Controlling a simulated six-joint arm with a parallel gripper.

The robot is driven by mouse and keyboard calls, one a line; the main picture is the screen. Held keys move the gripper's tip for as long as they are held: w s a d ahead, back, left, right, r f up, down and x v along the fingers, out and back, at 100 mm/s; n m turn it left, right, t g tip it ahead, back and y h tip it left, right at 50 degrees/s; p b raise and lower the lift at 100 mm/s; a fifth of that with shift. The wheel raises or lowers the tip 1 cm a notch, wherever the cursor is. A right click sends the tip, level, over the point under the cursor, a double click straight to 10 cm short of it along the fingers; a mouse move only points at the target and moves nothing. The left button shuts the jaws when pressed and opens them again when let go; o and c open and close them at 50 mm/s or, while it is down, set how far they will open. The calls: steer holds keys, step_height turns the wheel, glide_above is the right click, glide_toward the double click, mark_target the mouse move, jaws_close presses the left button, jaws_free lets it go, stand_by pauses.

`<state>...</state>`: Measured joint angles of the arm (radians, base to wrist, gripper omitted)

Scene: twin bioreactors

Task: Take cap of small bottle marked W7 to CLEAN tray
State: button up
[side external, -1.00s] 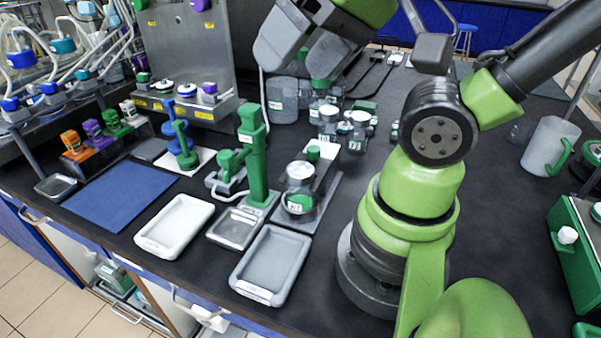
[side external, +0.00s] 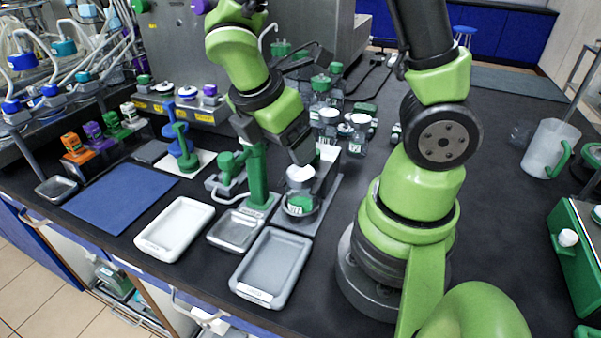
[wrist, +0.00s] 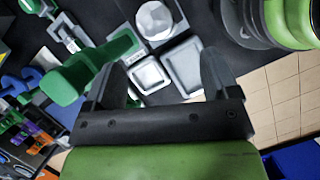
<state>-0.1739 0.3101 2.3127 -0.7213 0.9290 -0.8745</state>
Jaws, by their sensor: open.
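A small clear bottle (side external: 300,203) with a green label and a white cap (side external: 300,174) stands on a grey plate beside the green stand; its marking is too small to read surely. The white cap also shows at the top of the wrist view (wrist: 155,18). My gripper (side external: 301,160) is just above and behind the cap, pointing down. In the wrist view its two fingers (wrist: 160,78) are wide apart with nothing between them. A white tray (side external: 141,243) and a grey tray (side external: 239,281) lie at the bench front; I cannot read their front labels.
A green stand (side external: 257,178) rises close left of the bottle, with a small metal pan (side external: 235,232) in front. More capped bottles (side external: 358,133) stand behind. A blue mat (side external: 122,195) lies left. Open bench lies right of my base.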

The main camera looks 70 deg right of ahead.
mark_target(299, 172)
steer(key=x, duration=0.4)
steer(key=shift+r, duration=0.1)
steer(key=d+f, duration=0.2)
steer(key=shift+s+d+f, duration=0.1)
steer(key=shift+f, duration=0.3)
steer(key=shift+x, duration=0.85)
steer(key=shift+c, duration=0.2)
steer(key=c, duration=1)
